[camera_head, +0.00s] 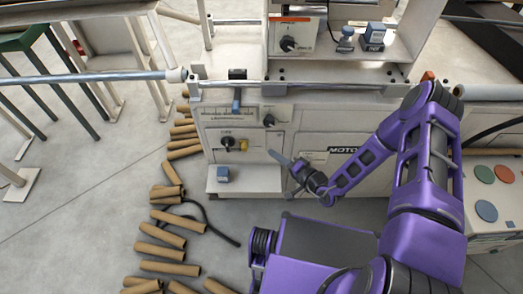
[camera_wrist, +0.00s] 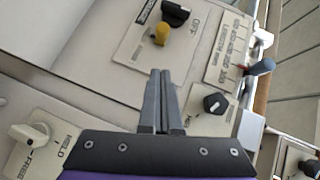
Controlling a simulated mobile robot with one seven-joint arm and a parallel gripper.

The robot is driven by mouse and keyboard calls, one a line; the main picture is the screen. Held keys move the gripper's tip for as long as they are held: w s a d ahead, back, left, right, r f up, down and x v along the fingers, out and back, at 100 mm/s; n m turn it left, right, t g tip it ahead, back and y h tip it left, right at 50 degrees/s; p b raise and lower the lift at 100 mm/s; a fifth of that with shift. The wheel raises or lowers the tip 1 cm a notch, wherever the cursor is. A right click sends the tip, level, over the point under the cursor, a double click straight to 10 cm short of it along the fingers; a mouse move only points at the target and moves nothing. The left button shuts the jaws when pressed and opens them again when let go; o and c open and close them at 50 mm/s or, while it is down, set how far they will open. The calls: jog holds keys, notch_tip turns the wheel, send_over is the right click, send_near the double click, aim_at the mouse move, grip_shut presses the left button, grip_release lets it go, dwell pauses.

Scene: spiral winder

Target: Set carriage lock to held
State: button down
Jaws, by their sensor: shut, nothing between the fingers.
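A white knob (camera_wrist: 30,134) on a cream plate with the words FREE and HELD shows at the lower left of the wrist view. Its handle lies toward the left of the plate, and I cannot tell for certain which word it marks. My gripper (camera_wrist: 160,73) is shut and empty, its fingers together in front of the cream machine front. The knob is to the left of the fingers in the wrist view, apart from them. In the head view my gripper (camera_head: 273,153) is before the lower cabinet, and I cannot make out the white knob there.
A black knob (camera_wrist: 215,103) is right of the fingers. A small shelf (camera_head: 257,180) juts out below. Cardboard tubes (camera_head: 160,232) litter the floor at left.

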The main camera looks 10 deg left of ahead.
jog(key=shift+v, duration=2.55)
